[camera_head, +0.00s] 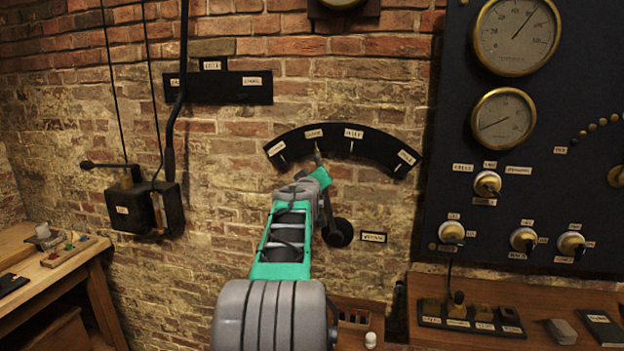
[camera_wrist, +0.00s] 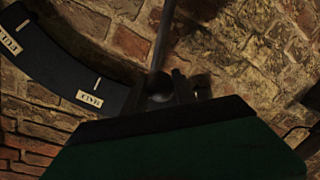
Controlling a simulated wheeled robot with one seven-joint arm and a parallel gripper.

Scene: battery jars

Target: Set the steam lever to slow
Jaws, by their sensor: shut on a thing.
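The steam lever's dark round hub (camera_head: 338,232) is on the brick wall, just right of my forearm in the head view. Its rod (camera_wrist: 163,35) shows in the wrist view, running up from a round knob (camera_wrist: 160,86). My gripper (camera_head: 318,172) is shut on the lever near the knob. A black curved scale (camera_head: 378,146) with several white labels arches above. The lever's end points near the second label from the left (camera_head: 314,133); the lettering is too small to read surely. In the wrist view the scale (camera_wrist: 55,55) lies left of the fingers (camera_wrist: 168,88).
A black gauge panel (camera_head: 550,120) stands at the right above a wooden shelf (camera_head: 580,290). A black box with a side handle (camera_head: 140,208) hangs at the left, above a wooden bench (camera_head: 50,275). Bare wall lies between the box and my arm.

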